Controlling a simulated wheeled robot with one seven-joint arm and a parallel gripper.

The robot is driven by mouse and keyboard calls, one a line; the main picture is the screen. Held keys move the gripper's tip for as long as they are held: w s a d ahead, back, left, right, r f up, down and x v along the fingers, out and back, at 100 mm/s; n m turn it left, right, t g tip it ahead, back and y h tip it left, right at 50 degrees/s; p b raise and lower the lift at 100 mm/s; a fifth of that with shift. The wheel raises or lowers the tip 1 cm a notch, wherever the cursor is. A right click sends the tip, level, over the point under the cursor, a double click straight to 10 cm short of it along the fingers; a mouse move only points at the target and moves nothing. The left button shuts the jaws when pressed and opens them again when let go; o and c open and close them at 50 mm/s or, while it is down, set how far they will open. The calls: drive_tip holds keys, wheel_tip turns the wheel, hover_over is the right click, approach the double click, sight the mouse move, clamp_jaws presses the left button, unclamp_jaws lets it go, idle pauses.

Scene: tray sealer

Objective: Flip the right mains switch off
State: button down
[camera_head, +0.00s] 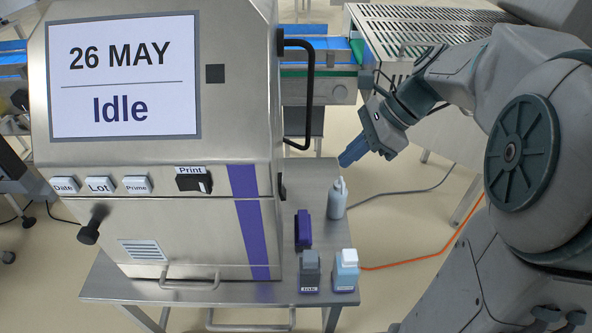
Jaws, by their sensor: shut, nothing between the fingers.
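No switch labelled as mains can be made out. The steel machine (225,120) stands at the left, and a black switch (194,184) labelled "Print" is on its front. A small dark part (282,187) shows at the right edge of the machine's front; I cannot tell what it is. The machine's right side is mostly hidden by the viewing angle. My gripper (346,160) has blue fingers, shut and empty. It is right of the machine, apart from it, appearing just above a grey bottle with a nozzle (338,200).
The screen (124,76) reads "26 MAY" and "Idle". Date, Lot and Prime buttons (101,185) and a dark knob (92,225) are below it. A black handle (309,95) juts out rightward. Ink (310,272) and light-blue (346,271) bottles and a purple item (303,230) stand on the steel table (180,290).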

sight(281, 187)
drive_tip(key=shift+w+m, duration=0.25)
drive_tip(key=shift+m, duration=0.05)
drive_tip(key=a+r+x, duration=0.1)
drive_tip(key=a+x, duration=0.1)
drive_tip(key=x, duration=1)
drive_tip(key=shift+a, duration=0.4)
